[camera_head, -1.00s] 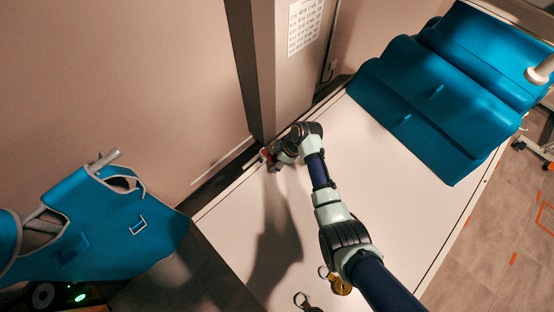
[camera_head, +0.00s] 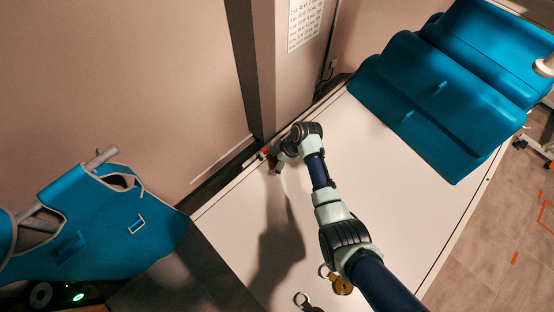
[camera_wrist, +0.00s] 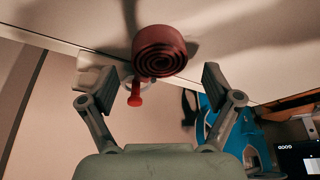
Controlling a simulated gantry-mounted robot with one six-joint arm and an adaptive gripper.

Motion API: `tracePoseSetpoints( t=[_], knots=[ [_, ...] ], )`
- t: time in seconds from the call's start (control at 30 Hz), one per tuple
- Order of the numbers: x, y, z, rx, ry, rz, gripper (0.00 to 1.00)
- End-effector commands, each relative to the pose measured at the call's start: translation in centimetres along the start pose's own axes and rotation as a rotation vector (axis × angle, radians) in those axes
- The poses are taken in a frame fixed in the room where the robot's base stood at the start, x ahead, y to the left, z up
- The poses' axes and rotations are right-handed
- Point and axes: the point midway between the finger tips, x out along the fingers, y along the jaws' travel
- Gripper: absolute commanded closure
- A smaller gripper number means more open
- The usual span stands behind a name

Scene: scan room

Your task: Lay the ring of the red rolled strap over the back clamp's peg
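The red rolled strap (camera_wrist: 158,52) shows its spiral end in the wrist view, just beyond and between my fingertips, with a gap on each side. My gripper (camera_wrist: 162,82) is open and touches nothing that I can see.
A gold rolled strap (camera_head: 342,286) and another strap's ring (camera_head: 302,298) lie at the near end of the white table (camera_head: 400,190). Blue cushions (camera_head: 430,100) fill the far right. A grey column (camera_head: 290,70) stands behind the clamp. A blue apron (camera_head: 100,225) hangs at left.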

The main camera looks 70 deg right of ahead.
Motion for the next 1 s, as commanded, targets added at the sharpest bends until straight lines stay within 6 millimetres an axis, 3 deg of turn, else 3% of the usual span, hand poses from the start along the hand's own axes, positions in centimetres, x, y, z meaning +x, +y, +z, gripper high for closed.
tracePoseSetpoints(
  t=[0.37, 0.73, 1.0],
  knots=[
    [-0.9, 0.1, 0.0, 0.0, 0.001, 0.002, 0.08],
    [-9.4, 0.1, 0.0, 0.0, 0.001, 0.005, 0.08],
    [-12.0, 0.0, 0.0, 0.0, 0.0, 0.0, 0.08]
  ],
)
